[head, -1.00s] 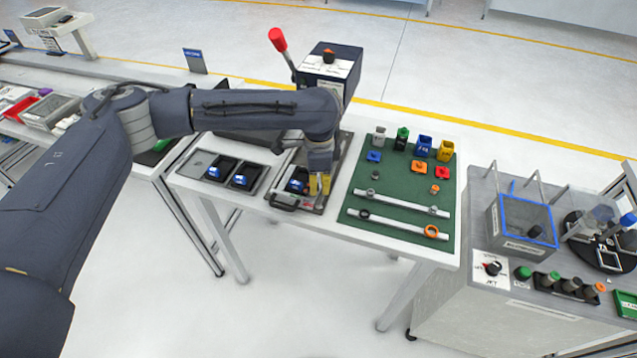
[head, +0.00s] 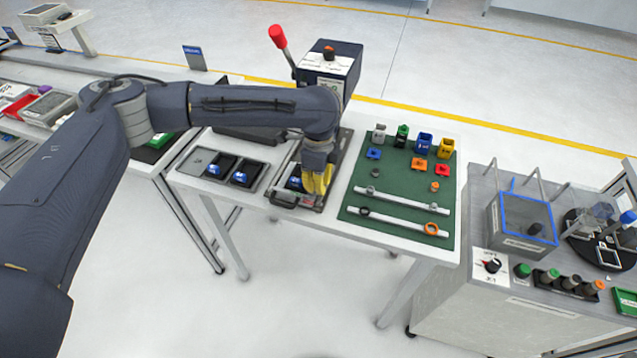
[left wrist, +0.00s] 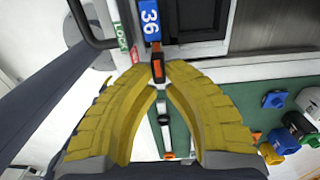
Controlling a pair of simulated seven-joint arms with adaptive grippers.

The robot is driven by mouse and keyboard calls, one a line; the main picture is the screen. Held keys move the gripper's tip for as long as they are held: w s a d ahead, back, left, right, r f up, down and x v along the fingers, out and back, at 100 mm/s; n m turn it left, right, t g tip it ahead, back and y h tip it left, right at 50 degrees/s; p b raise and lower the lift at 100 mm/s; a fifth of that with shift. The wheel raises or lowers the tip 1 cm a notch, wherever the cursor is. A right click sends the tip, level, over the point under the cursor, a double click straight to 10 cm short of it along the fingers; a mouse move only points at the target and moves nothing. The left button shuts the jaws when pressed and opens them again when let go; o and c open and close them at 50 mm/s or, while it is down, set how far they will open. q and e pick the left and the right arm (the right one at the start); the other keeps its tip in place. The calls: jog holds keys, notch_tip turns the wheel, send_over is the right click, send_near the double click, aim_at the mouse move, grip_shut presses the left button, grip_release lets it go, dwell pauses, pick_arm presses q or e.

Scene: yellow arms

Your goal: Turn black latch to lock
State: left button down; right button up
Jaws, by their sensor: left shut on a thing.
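My left gripper (head: 317,192) is over the front of the fixture tray (head: 281,201) on the white table. In the left wrist view its yellow fingertips (left wrist: 160,77) are together on a small black-and-orange piece (left wrist: 157,70), apparently the latch. The fingers hide part of it, and its exact angle is hard to tell. A blue block marked 36 (left wrist: 150,22) lies just beyond the fingertips. A green and white lock label (left wrist: 122,38) is to its left. My right gripper is not in view.
A dark press (head: 330,65) with a red-knobbed lever (head: 277,35) stands behind the tray. A green mat (head: 400,190) with small parts and rails lies to the right. The tray's front handle (head: 283,204) is close by.

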pick_arm(q)
jog(key=c, duration=1.5)
grip_release()
jog(key=shift+o, duration=0.2)
notch_tip(320, 180, up, 12)
